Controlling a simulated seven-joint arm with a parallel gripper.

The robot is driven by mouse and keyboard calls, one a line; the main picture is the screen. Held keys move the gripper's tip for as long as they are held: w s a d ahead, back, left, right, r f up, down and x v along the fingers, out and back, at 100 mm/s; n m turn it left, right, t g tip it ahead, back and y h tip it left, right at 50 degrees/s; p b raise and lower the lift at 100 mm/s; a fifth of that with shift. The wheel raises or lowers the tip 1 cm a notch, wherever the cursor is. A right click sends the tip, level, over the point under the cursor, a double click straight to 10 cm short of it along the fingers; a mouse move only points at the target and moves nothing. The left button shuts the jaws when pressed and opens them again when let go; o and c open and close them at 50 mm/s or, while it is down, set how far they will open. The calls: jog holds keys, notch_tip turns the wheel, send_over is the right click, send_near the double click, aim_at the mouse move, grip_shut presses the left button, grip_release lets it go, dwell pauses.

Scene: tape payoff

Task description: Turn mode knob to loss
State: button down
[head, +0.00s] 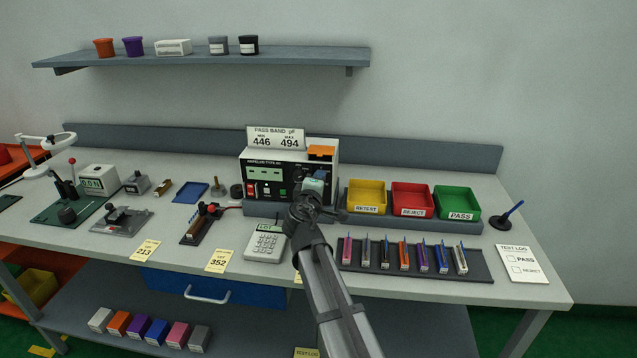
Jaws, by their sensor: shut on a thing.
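The tester (264,162) is a white box with a black front panel, a green display and a red switch, standing at the middle back of the bench. My arm reaches up from the bottom, and my gripper (313,181) is at the right part of the panel, shut on what appears to be the mode knob. My gripper and wrist hide the knob, so its pointer and the mode labels cannot be read.
Yellow, red and green bins (411,198) stand close right of the tester. A dark rack (430,273) with several small coloured parts lies in front of them. A calculator-like keypad (265,247) sits left of my arm. A sign (275,138) stands on the tester.

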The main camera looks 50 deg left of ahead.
jog(key=shift+m, duration=0.6)
jog(key=c, duration=1)
grip_release()
jog(key=shift+o, duration=0.2)
jog(key=v, duration=1.3)
jog(key=shift+s+d, duration=0.25)
jog(key=shift+d, duration=0.1)
jog(key=shift+w+r, duration=0.1)
